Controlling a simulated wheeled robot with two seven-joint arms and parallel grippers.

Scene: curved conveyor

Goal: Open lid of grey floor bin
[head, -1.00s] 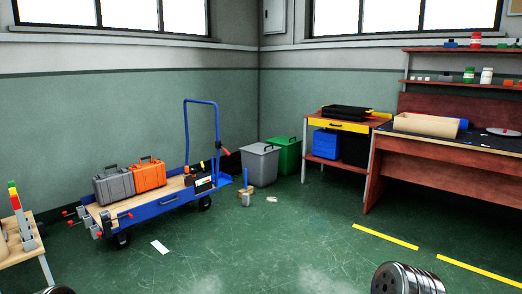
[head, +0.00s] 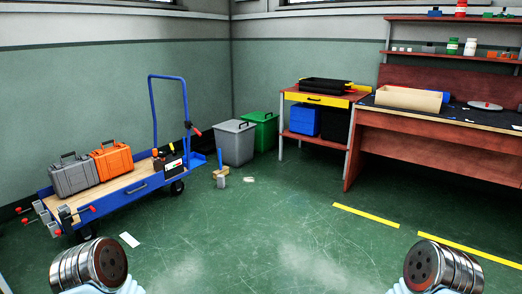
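The grey floor bin (head: 234,146) stands on the floor against the back wall, left of the green bin (head: 264,135). Its grey lid (head: 235,126) is shut, with a dark handle on top. My two arms show only as rounded metal arm parts at the lower left and lower right of the head view. Neither gripper's fingers can be seen, and both are far from the bin.
A blue cart (head: 138,190) with a grey case (head: 75,177) and an orange case (head: 113,160) stands left of the bin. A workbench (head: 440,130) stands right. The middle floor is clear.

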